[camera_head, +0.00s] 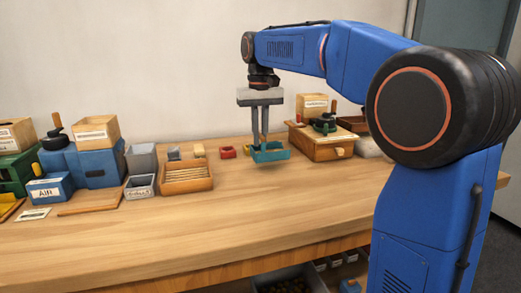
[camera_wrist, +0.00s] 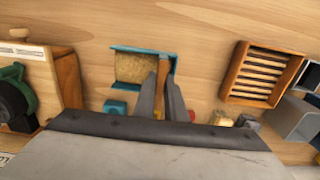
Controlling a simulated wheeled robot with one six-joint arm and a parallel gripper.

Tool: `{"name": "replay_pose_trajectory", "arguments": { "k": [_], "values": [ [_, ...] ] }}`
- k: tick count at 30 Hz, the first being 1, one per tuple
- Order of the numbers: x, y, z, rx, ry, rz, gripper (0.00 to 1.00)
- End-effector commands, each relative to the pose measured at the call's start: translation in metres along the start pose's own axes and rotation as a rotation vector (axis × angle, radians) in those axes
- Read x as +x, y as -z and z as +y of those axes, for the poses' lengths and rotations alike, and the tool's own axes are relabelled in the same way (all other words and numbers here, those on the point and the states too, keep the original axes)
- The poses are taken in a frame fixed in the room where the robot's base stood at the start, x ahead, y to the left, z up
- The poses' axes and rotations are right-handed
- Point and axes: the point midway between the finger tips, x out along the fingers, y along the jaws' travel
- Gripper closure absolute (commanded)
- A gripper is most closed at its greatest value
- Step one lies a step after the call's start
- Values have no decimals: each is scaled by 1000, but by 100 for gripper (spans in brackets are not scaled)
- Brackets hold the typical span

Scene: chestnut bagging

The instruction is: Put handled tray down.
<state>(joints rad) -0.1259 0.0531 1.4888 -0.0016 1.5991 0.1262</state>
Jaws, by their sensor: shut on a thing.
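The handled tray (camera_head: 271,154) is teal and hangs at my gripper's fingertips over the back middle of the table (camera_head: 300,196). A shadow below it suggests a small gap above the wood. In the wrist view the tray (camera_wrist: 115,70) shows a teal rim, a tan inside and a brown handle (camera_wrist: 162,74) at its right side. My gripper (camera_head: 264,139) points straight down, its fingers (camera_wrist: 160,98) shut on the handle. The fingers hide part of the handle and the tray's near right corner.
A slatted wooden box (camera_head: 186,178) and grey bins (camera_head: 141,160) stand to the left. A small red container (camera_head: 228,152) is just left of the tray. A wooden box (camera_head: 321,146) with a green device on it stands close on the right. The table's front is clear.

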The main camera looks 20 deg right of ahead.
Motion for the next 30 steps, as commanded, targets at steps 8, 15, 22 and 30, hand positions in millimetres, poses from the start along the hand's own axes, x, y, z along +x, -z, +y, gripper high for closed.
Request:
{"name": "replay_pose_trajectory", "arguments": {
  "k": [8, 15, 22, 30],
  "values": [
    [33, -1, 0, 0, 0, -2, 100],
    [40, 0, 0, 0, 0, 0, 100],
    [43, 0, 0, 0, 0, -1, 87],
    [42, 0, 0, 0, 0, -1, 71]
  ]
}}
